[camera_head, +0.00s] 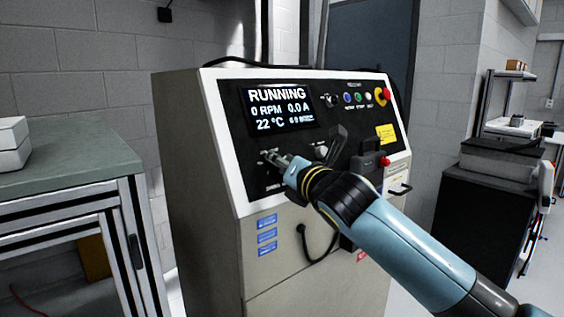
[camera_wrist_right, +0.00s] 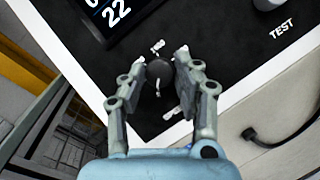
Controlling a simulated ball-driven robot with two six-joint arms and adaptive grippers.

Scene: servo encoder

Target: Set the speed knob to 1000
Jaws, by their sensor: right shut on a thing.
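The speed knob (camera_wrist_right: 158,74) is a dark round knob on the black panel, seen between my fingers in the right wrist view. White marks lie around it. My right gripper (camera_head: 271,160) is at the lower left of the panel in the head view, its fingers shut on the knob from both sides and mostly hiding it. The display (camera_head: 281,108) above reads RUNNING, 0 RPM, 0.0 A and 22 °C. My left gripper is not in view.
The cabinet (camera_head: 200,180) carries a red stop button (camera_head: 387,94), small coloured buttons and a white knob (camera_head: 320,151) right of my gripper. A dark lever-like part (camera_head: 338,145) stands out nearby. A green-topped bench (camera_head: 70,158) is at left.

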